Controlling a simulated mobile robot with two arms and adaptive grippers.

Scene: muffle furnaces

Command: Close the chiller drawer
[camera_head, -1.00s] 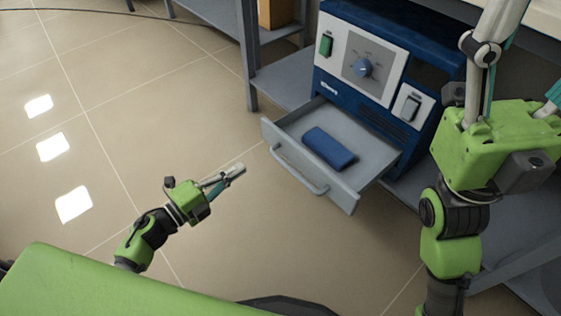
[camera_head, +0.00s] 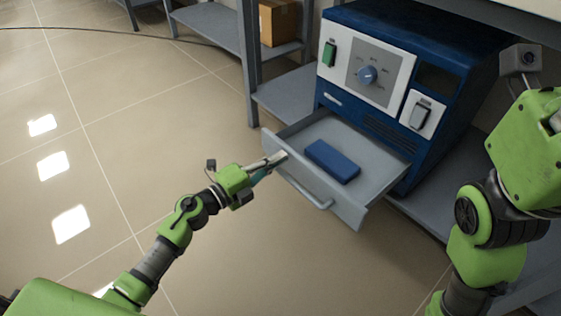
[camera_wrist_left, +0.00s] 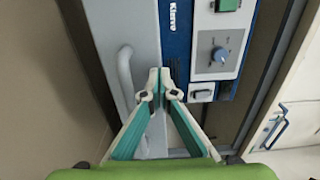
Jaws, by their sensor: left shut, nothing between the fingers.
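The chiller (camera_head: 425,50) is a dark blue box with a light control panel, at the upper right of the head view. Its grey drawer (camera_head: 368,205) is pulled out at the bottom, its front facing the lower left, with a bar handle (camera_head: 312,193). A blue block (camera_head: 332,161) lies inside. My left gripper (camera_head: 281,156) is shut and empty, its tips at the drawer front near its far end; I cannot tell if they touch. In the left wrist view the shut fingertips (camera_wrist_left: 159,74) appear just right of the handle (camera_wrist_left: 125,75). My right gripper's fingers are out of frame.
The chiller stands on a grey shelf rack (camera_head: 283,96). A cardboard box (camera_head: 279,22) sits on another shelf behind. My right arm stands at the right, close to the chiller. The tiled floor (camera_head: 100,150) left of the drawer is clear.

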